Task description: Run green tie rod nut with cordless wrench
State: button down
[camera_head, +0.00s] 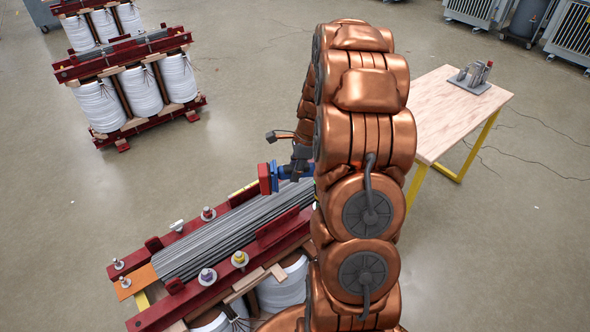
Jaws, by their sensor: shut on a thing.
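A blue and red cordless wrench (268,179) is held above the far right part of the transformer core. My gripper (299,158) is shut on it, and my copper-coloured arm hides much of the gripper and the tool's right side. Tie rod nuts with washers stand on the red clamp beams: one with a yellow mark (240,259), one at the near beam (207,276) and one at the far beam (208,213). I cannot make out a clearly green nut; the core's right end is behind my arm. The wrench's working end is hidden.
The grey laminated core (225,235) lies between red beams above white coils (283,287). A wooden table (440,125) with a metal fixture (474,78) stands at right. Other coil assemblies (133,92) stand at upper left. Open floor (60,215) lies at left.

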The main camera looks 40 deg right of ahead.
jog(key=shift+s+d+b+x, duration=0.1)
jog(key=shift+d+b+x, duration=0.05)
jog(key=shift+x, duration=0.6)
jog(key=shift+s+d+b+x, duration=0.1)
jog(key=shift+d+b+x, duration=0.1)
jog(key=shift+x, duration=0.5)
jog(key=shift+s+d+b+x, duration=0.1)
jog(key=shift+b+x, duration=0.05)
jog(key=shift+x, duration=0.6)
dwell(5.8)
